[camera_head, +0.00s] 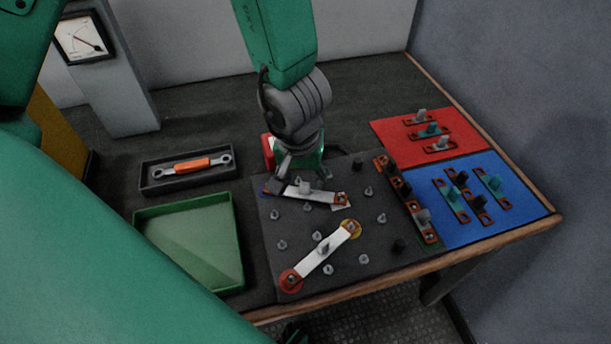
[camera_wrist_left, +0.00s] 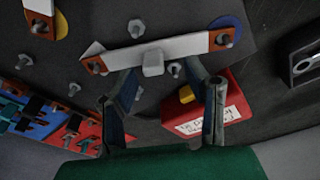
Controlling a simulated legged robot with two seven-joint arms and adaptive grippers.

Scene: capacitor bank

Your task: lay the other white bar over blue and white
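A white bar (camera_head: 318,194) with copper ends and a grey knob lies across the blue disc (camera_head: 265,190) and the white diamond mark (camera_head: 342,203) on the dark board. In the left wrist view the bar (camera_wrist_left: 170,48) has its ends over the blue disc (camera_wrist_left: 236,30) and the white diamond (camera_wrist_left: 92,48). My left gripper (camera_head: 302,182) is open at the bar. Its fingers (camera_wrist_left: 163,75) are spread on either side of the knob (camera_wrist_left: 153,63), with gaps showing. Another white bar (camera_head: 322,248) spans the red disc (camera_head: 291,281) and yellow disc (camera_head: 353,229). My right gripper is not seen.
Several bolts stand on the board (camera_head: 262,240). A red box with a yellow button (camera_wrist_left: 205,108) stands behind the gripper. A green tray (camera_head: 238,240) and a wrench tray (camera_head: 146,180) are left. Red (camera_head: 389,130) and blue (camera_head: 520,205) mats with small links are right.

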